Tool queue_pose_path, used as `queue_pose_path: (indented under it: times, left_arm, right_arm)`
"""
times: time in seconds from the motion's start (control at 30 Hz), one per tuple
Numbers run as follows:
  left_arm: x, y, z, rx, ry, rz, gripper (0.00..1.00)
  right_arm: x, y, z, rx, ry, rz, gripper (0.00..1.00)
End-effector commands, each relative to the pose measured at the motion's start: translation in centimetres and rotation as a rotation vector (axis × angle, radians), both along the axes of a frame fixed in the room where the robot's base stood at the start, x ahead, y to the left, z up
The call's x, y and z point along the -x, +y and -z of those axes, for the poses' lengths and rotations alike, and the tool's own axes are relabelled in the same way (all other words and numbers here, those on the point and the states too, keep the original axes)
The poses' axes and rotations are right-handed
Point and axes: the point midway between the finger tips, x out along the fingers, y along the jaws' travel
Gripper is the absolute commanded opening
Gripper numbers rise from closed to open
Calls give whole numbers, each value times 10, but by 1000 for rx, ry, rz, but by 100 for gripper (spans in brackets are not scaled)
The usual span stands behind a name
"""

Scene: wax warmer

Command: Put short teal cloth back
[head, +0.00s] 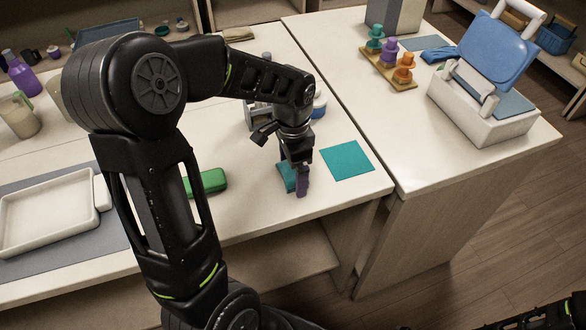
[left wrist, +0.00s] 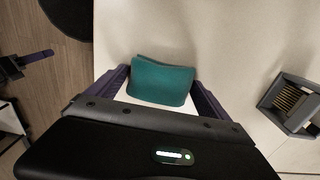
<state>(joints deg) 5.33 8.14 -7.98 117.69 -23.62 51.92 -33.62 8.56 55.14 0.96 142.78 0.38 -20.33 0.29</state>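A short folded teal cloth (head: 286,177) lies on the left table near its front edge. In the left wrist view the cloth (left wrist: 162,82) sits between the two purple fingers of my left gripper (left wrist: 160,88). The fingers are wide apart, one at each side of it; I cannot tell whether they touch it. In the head view my left gripper (head: 298,178) points down at the cloth and partly hides it. A flat teal square (head: 347,160) lies on the table just right of it. A dark part with a purple bar, perhaps my right gripper (left wrist: 32,60), shows over the floor.
A green case (head: 206,182) lies left of the cloth. A grey holder (left wrist: 293,103) stands on the table behind the gripper. A white tray (head: 45,238) is at far left. The right table carries a blue-lidded white box (head: 480,112) and a peg rack (head: 388,68).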

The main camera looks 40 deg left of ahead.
Motion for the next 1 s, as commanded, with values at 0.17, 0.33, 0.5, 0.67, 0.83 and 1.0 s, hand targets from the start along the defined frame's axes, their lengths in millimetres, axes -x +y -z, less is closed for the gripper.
queue_pose_path:
  times: [0.17,0.33,0.5,0.67,0.83,1.0]
  left_arm:
    - [0,0,0,0,0,0,99]
    - [0,0,-1,0,0,0,99]
    - [-1,0,-10,0,-1,0,99]
    - [-1,0,-35,0,-5,0,99]
    - [-1,0,-71,0,-6,1,99]
    - [-1,0,-103,-1,-3,0,99]
  right_arm:
    - [0,0,0,0,0,0,36]
    - [0,0,-1,0,0,0,36]
    - [0,0,-1,1,1,1,36]
    - [0,0,1,0,0,0,36]
    - [0,0,3,-1,-1,-1,36]
    - [-1,0,5,-2,-3,0,36]
